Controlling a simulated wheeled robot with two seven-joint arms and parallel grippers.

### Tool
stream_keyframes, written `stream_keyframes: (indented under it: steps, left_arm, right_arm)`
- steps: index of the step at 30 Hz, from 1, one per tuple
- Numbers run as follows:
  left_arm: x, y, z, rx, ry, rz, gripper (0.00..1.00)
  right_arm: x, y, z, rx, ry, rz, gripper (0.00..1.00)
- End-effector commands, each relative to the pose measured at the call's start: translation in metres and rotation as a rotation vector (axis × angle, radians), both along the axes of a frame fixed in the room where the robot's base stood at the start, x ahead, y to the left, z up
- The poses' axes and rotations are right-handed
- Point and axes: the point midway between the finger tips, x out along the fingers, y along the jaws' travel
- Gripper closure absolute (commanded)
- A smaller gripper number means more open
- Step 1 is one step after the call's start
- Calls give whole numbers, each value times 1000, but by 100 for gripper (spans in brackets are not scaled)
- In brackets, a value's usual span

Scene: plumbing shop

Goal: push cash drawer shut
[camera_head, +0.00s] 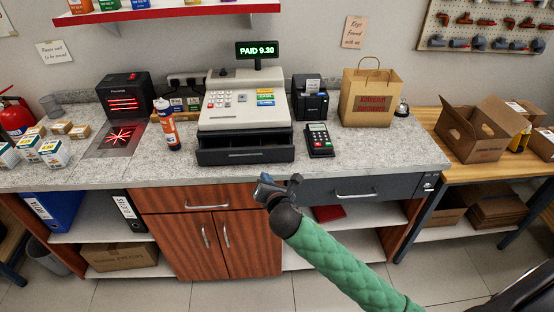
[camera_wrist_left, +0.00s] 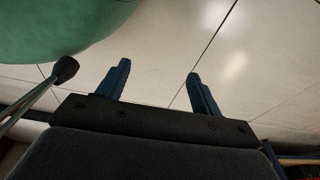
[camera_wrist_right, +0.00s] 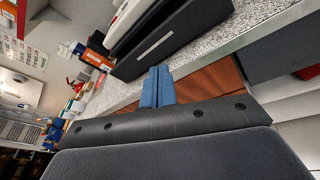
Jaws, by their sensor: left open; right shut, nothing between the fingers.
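The cash register (camera_head: 243,102) stands on the grey counter, with a lit display reading PAID 9.30. Its black cash drawer (camera_head: 245,156) sticks out at the front, partly open, with dark compartments showing. The drawer front also shows in the right wrist view (camera_wrist_right: 155,47). My right gripper (camera_head: 279,181) is in front of and below the drawer's right part, near the counter's front edge, apart from the drawer. Its fingers (camera_wrist_right: 158,86) are together and empty in the right wrist view. My left gripper (camera_wrist_left: 160,82) is open and empty, with floor tiles behind it.
A card terminal (camera_head: 319,140) and a receipt printer (camera_head: 310,97) stand right of the register. An orange and white tube (camera_head: 169,130) stands left of the drawer. A paper bag (camera_head: 369,96) is farther right. The counter's front right (camera_head: 400,155) is clear.

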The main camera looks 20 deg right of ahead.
Motion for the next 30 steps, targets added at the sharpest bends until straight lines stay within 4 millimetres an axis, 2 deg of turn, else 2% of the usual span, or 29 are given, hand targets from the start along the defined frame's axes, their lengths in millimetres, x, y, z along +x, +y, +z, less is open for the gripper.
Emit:
stream_keyframes:
  steps: [4,9,15,20,24,30]
  left_arm:
    - [0,0,0,0,-1,0,34]
    - [0,-3,0,-4,-2,1,34]
    - [0,-11,1,-11,-3,4,34]
    - [-4,-16,5,-18,-7,5,34]
    - [-40,2,-5,-1,28,-1,34]
    - [-71,8,-8,2,49,1,34]
  right_arm:
    - [-5,-28,-7,-255,70,-93,100]
    - [-11,-41,-16,-419,156,-108,100]
    - [-9,-41,-17,-500,172,-86,100]
    - [3,-45,-19,-502,173,-85,100]
    - [24,-51,-24,-500,173,-86,100]
    - [56,-60,-35,-499,174,-85,100]
